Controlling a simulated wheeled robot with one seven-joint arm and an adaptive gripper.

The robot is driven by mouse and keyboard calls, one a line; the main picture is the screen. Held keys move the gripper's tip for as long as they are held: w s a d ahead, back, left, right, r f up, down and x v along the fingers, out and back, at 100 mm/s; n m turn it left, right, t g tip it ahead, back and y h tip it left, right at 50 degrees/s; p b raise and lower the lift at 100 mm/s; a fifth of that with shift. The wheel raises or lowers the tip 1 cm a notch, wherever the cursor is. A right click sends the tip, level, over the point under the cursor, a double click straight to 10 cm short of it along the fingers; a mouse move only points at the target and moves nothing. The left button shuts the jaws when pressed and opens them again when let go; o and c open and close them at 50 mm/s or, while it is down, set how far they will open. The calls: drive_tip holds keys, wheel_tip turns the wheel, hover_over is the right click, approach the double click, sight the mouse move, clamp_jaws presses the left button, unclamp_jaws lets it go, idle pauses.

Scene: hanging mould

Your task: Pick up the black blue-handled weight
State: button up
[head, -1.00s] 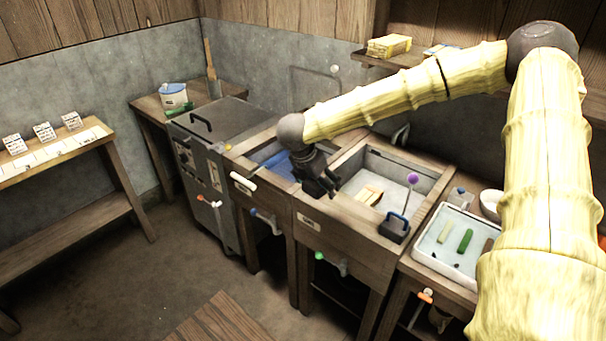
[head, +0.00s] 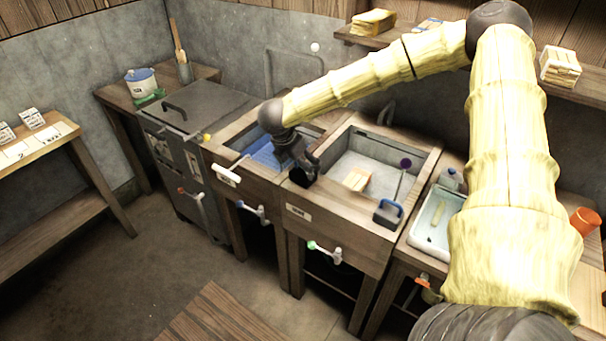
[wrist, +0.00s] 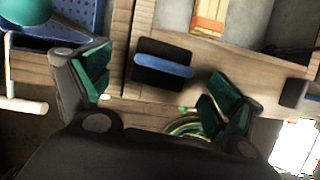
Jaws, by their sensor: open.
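A black block with a blue bar handle (wrist: 160,72) shows in the wrist view, on the wooden rim between the two basins. My gripper (wrist: 160,84) is open, one green-padded finger on each side of the block, apart from it in the picture. In the head view my gripper (head: 300,165) hangs over the front of the divider between the basins; dark shapes merge there, so I cannot separate block from fingers. Another black weight with a blue loop handle (head: 388,212) stands on the front rim farther right; a dark block (wrist: 300,93) at the wrist view's right edge looks like it.
The right basin (head: 412,160) holds a yellowish block (head: 357,180). A purple-topped stick (head: 404,165) stands near the right weight. The left basin has a blue perforated insert (head: 262,152). Handles and taps, one green (head: 325,250), stick out in front. A white tray (head: 436,222) is right, partly behind my arm.

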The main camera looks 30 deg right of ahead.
sight(303, 171)
drive_tip(key=shift+s+d+f+p, duration=0.1)
drive_tip(key=shift+d+f+p, duration=0.2)
drive_tip(key=shift+f, duration=0.2)
drive_tip(key=shift+p+x, duration=0.6)
drive_tip(key=shift+x, duration=1.4)
drive_tip(key=c, duration=1.2)
drive_tip(key=shift+c, duration=1.4)
drive_tip(key=shift+r, duration=0.1)
